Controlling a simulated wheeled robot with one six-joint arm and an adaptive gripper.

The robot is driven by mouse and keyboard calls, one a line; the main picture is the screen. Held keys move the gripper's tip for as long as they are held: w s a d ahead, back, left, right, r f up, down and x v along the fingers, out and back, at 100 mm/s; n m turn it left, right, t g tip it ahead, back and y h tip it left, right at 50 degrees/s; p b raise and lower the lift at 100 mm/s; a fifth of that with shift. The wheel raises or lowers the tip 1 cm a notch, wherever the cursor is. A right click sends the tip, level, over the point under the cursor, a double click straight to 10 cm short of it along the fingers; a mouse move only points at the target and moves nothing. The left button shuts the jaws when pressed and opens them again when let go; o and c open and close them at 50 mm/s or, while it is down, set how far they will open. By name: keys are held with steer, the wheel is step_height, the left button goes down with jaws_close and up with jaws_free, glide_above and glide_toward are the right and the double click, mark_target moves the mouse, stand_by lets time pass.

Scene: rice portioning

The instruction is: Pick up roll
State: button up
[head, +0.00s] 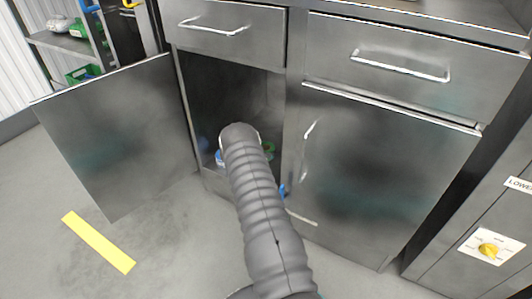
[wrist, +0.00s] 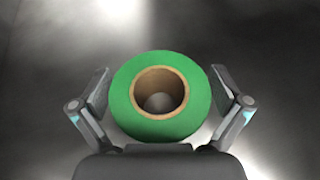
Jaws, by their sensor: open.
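A green roll (wrist: 122,98) with a brown cardboard core lies between the two fingers of my gripper (wrist: 160,100) in the wrist view. The core's hole faces the camera. My gripper is open, with one finger on each side of the roll and a small gap visible on both sides. In the head view, a bit of the green roll (head: 269,148) shows inside the open cabinet, just right of my arm.
The cabinet's left door (head: 115,140) stands open, and its right door (head: 385,175) is shut. Drawers (head: 400,75) sit above. A yellow strip (head: 98,242) lies on the floor. A shelf with green items (head: 82,74) stands at the back left.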

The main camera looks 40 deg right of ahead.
steer(key=c, duration=1.2)
